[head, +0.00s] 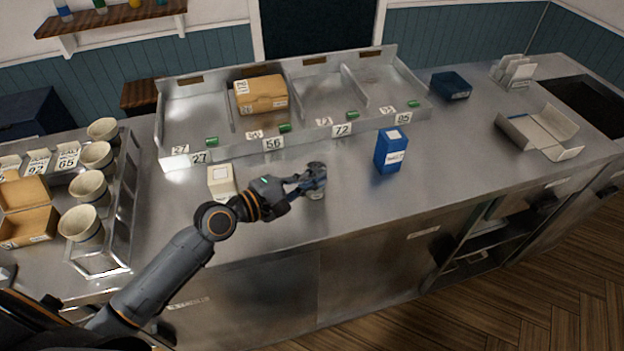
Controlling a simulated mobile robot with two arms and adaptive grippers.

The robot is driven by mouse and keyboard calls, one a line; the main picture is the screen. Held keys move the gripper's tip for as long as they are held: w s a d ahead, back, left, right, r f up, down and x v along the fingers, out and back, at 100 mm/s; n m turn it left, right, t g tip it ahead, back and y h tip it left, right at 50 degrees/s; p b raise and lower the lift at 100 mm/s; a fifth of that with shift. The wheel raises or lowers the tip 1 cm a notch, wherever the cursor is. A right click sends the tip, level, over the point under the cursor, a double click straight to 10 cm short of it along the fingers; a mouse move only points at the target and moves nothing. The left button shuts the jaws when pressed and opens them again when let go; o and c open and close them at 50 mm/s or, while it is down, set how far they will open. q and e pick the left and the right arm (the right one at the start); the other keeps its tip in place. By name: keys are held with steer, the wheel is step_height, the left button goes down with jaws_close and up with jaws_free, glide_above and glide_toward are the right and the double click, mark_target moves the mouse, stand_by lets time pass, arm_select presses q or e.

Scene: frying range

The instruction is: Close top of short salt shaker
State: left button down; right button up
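My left gripper (308,184) reaches in from the left over the front half of the steel counter. Its fingers are at the top of a small, short, greyish container (318,195), which may be the short salt shaker. The fingers hide most of it, so its lid cannot be made out. I cannot tell whether the fingers are shut on it or only around it. My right gripper is not in view.
A cream carton (221,182) stands left of the gripper and a blue carton (391,151) to the right. Behind is a divided metal tray (325,95) with a cardboard box (261,95). A rack of cups (80,222) stands at the left. The counter's front edge is close.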

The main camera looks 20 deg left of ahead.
arm_select(q)
steer(key=shift+s+d+f+m+b, duration=0.1)
steer(key=shift+s+f+m+b, duration=0.05)
steer(key=shift+f+m+b, duration=0.5)
steer(key=shift+s+f+b, duration=0.1)
steer(key=shift+f+b, duration=0.2)
steer(key=shift+b, duration=0.1)
steer(key=shift+f, duration=0.1)
steer(key=c, duration=1.5)
jaws_free()
steer(key=shift+t, duration=0.3)
steer(key=shift+s, duration=0.15)
steer(key=v, duration=1.1)
steer(key=shift+s+a, duration=0.2)
steer(key=shift+a, duration=0.1)
